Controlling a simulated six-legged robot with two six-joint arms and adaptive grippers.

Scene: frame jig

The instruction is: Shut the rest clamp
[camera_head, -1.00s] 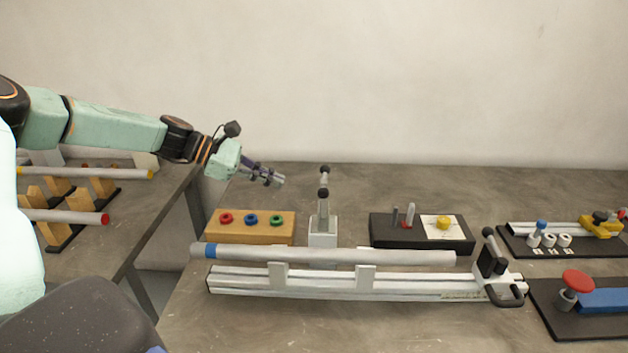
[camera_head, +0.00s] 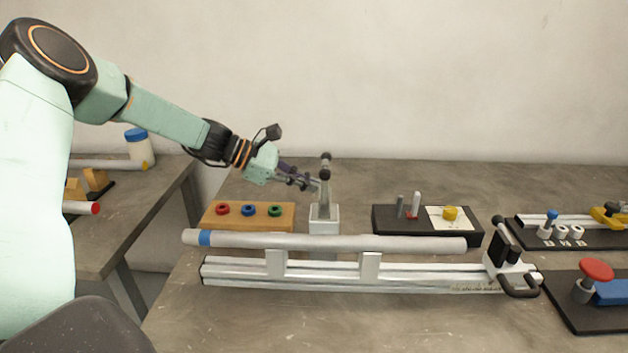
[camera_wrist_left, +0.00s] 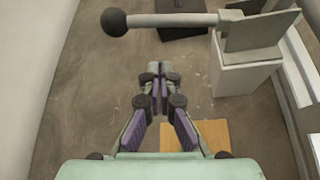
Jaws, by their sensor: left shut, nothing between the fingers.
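My left gripper (camera_head: 317,186) is shut and empty, just left of the lever in the head view. Its closed fingertips (camera_wrist_left: 157,72) show apart from the lever in the wrist view; contact is not clear in the head view. My right gripper is not in view.
The tube lies on supports over a metal rail (camera_head: 330,279), with a black-handled clamp (camera_head: 503,252) at its right end. A wooden block with coloured rings (camera_head: 248,216) lies below my left gripper. A black board (camera_head: 388,222) stands to the right.

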